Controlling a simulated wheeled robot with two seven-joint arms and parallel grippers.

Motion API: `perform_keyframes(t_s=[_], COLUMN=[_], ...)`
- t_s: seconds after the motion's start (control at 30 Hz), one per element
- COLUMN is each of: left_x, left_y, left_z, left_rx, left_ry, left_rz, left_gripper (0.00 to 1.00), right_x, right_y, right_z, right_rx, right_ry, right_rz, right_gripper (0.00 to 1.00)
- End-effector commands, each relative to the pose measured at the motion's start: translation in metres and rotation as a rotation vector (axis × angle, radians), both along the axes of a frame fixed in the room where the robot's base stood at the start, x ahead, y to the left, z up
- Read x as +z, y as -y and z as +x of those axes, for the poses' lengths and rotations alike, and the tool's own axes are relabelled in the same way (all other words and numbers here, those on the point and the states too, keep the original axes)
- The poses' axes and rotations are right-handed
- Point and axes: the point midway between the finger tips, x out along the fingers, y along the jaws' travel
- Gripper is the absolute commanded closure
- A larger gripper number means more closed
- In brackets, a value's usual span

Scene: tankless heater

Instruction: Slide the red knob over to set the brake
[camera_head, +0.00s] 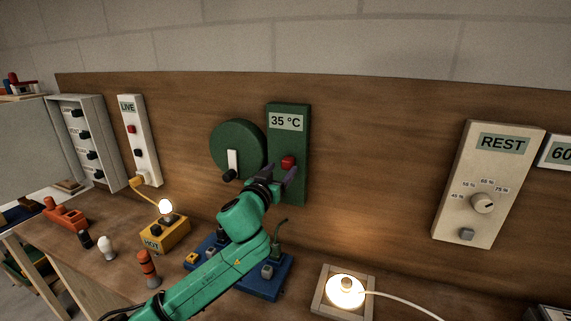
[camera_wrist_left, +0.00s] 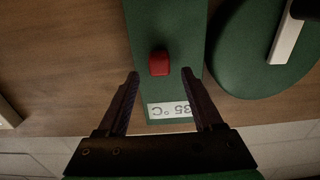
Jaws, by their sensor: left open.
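The red knob (camera_head: 288,161) sits on a tall dark green panel (camera_head: 288,190) with a "35 °C" display, fixed to the wooden wall board. In the left wrist view the red knob (camera_wrist_left: 159,63) lies centred, just beyond the tips of my open fingers. My left gripper (camera_head: 280,172) is in front of the panel, just below the knob in the head view. It is open and empty, one finger to each side of the knob's line; I cannot tell if it touches. My right gripper is not in view.
A green disc with a white lever (camera_head: 232,159) is left of the panel. A blue block (camera_head: 267,289), a lit yellow lamp box (camera_head: 164,236) and another lit lamp (camera_head: 345,290) stand on the bench below. A "REST" dial panel (camera_head: 466,170) hangs right. The board between is bare.

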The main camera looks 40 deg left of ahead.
Motion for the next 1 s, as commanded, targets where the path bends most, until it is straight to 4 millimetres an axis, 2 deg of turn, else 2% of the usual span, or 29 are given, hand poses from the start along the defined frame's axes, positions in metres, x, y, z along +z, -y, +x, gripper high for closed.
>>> perform_keyframes(t_s=[0.03,0.13,0.27,0.47,0.5,0.57,0.6,0.67,1.0], left_x=[0.006,0.003,0.001,-0.001,-0.001,-0.001,-0.001,-0.001,-0.001], left_y=[-0.005,-0.009,-0.012,-0.012,-0.012,-0.012,-0.012,-0.012,-0.012], left_z=[0.010,0.025,0.034,0.035,0.035,0.034,0.034,0.034,0.034], left_rx=[0.003,0.002,0.001,0.000,0.000,0.000,0.000,0.000,0.000], left_ry=[0.001,0.001,0.001,0.000,0.000,0.000,0.000,0.000,0.000], left_rz=[0.003,0.000,0.001,0.001,0.001,0.001,0.001,0.001,0.000], left_gripper=[0.32,0.32,0.32,0.32,0.40,0.63,0.78,1.00,1.00], right_x=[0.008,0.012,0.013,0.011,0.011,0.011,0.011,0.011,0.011], right_y=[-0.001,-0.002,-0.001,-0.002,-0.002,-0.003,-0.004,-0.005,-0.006], right_z=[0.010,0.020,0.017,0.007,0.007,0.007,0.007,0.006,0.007], right_rx=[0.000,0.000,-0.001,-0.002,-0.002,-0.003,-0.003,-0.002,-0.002], right_ry=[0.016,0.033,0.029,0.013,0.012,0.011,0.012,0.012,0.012], right_rz=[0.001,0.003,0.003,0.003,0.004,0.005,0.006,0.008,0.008], right_gripper=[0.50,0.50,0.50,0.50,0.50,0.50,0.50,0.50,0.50])
